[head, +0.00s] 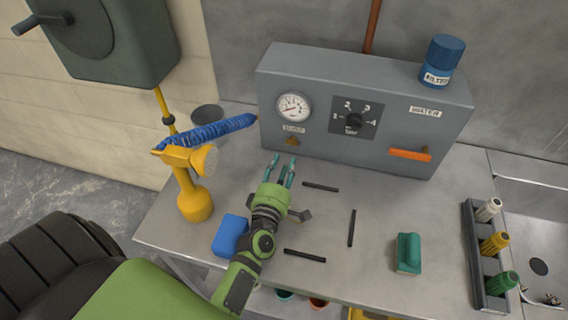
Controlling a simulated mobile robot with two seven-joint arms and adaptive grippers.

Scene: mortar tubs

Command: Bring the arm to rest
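My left arm comes in from the lower left, with a green and black wrist over the metal bench (375,205). My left gripper (281,168) has two teal fingers pointing toward the grey control box (365,112). The fingers are apart with nothing visible between them. The gripper is in front of the box's left part, below the round gauge (294,107). I cannot tell whether the fingertips touch the bench. My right gripper is out of view.
A blue block (230,235) lies close left of my wrist. A yellow sprayer (195,198) stands farther left, beside a blue coil (215,132). A green block (408,253) and a dark rack (472,250) are at right. Thin black strips (351,228) lie around bare bench.

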